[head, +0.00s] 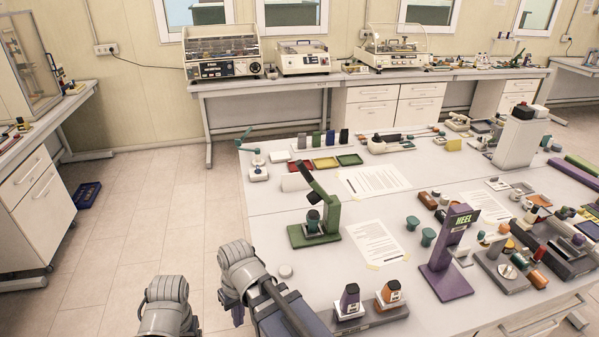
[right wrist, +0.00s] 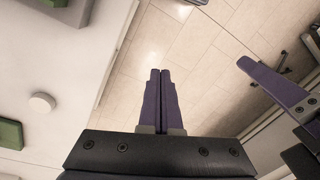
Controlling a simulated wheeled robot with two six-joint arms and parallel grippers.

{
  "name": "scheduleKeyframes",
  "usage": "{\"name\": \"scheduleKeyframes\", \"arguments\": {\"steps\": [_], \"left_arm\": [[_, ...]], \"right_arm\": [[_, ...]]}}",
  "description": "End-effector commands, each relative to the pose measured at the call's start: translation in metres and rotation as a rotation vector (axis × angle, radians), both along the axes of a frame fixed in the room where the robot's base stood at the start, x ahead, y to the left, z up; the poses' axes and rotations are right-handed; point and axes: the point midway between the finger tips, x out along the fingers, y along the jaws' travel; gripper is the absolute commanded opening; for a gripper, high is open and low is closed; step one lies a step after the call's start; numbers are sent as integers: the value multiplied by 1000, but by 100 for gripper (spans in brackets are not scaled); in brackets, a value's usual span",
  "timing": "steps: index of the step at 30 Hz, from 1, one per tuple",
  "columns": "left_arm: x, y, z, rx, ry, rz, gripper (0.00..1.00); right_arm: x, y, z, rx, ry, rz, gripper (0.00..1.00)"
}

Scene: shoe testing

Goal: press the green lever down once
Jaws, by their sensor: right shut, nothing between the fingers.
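A green press stand (head: 331,219) stands near the left edge of the table in the head view. My right gripper (right wrist: 160,76) is shut and empty, over the floor beside the table edge. In the head view only a bit of its purple fingers (head: 237,315) shows, in front of and left of the stand. A purple finger of my left gripper (right wrist: 272,82) shows in the right wrist view; its opening cannot be told.
A white round disc (head: 285,271) lies on the table near the stand, also in the right wrist view (right wrist: 42,102). A purple stand marked HEEL (head: 452,243) and two small stamp-like blocks (head: 349,300) (head: 390,295) are to the right. Paper sheets (head: 375,243) lie beside the stand.

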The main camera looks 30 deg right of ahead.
Motion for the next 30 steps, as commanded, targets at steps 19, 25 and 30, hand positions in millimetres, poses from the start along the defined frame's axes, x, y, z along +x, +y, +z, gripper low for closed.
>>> {"name": "scheduleKeyframes", "arguments": {"steps": [19,25,30], "left_arm": [[0,0,36,0,0,2,76],[0,0,60,-1,0,3,76],[0,0,80,-1,0,5,76]], "right_arm": [[99,-125,81,506,-255,-418,0],[122,-203,138,660,-423,-588,0],[129,-279,188,765,-586,-729,0]]}}
